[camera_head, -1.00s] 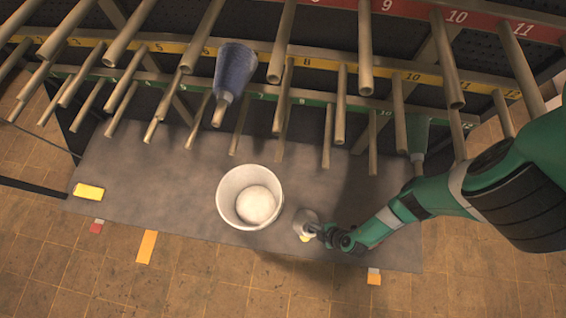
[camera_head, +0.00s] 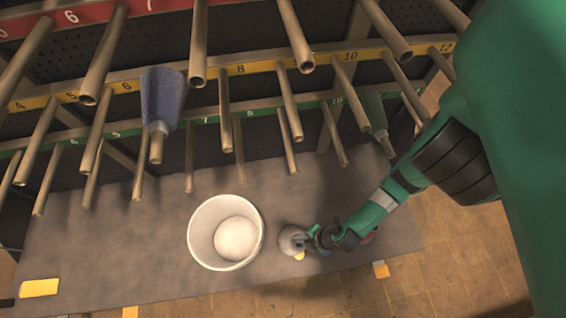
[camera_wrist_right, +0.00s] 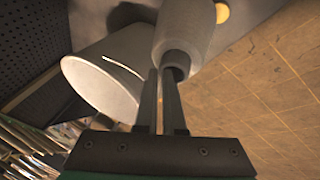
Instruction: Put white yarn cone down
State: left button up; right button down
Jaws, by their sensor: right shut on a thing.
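The white yarn cone (camera_head: 293,239) is just to the right of the white bucket (camera_head: 201,237), over the grey mat. My right gripper (camera_head: 318,238) is shut on the cone from its right side. In the right wrist view the two fingers (camera_wrist_right: 170,78) close at the narrow end of the pale cone (camera_wrist_right: 186,30). I cannot tell whether the cone's base touches the mat. The bucket also shows in the right wrist view (camera_wrist_right: 104,78), close to the left of the cone. My left gripper is not in view.
A round white item (camera_head: 236,239) lies in the bucket. A rack of pegs (camera_head: 224,103) overhangs the back of the grey mat (camera_head: 105,250); it carries a blue cone (camera_head: 163,97) and a green one (camera_head: 374,108). A yellow patch (camera_head: 39,288) lies at the left.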

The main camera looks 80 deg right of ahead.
aim_at(294, 232)
jog(key=shift+w+d+f+p, duration=0.15)
jog(key=shift+w+d+p, duration=0.05)
jog(key=shift+d+p, duration=0.25)
jog(key=shift+w+d+f, duration=0.35)
jog(key=shift+w+d, duration=0.05)
jog(key=shift+d, duration=0.15)
jog(key=shift+w+d+f, duration=0.3)
jog(key=shift+w+d, duration=0.05)
jog(key=shift+d, duration=0.2)
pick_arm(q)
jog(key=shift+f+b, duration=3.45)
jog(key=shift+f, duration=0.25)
pick_arm(e)
jog(key=w+d+f, duration=0.3)
jog(key=d+f, duration=0.2)
jog(key=f, duration=0.4)
jog(key=shift+w+d+f, duration=0.2)
jog(key=c, duration=1)
grip_release()
jog(key=shift+s+a+f, duration=0.1)
jog(key=shift+s+a, duration=0.15)
jog(key=shift+a, duration=0.05)
pick_arm(q)
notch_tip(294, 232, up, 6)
jog(key=p, duration=0.6)
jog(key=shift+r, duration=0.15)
pick_arm(e)
jog(key=v, duration=1.2)
jog(key=shift+w, duration=0.15)
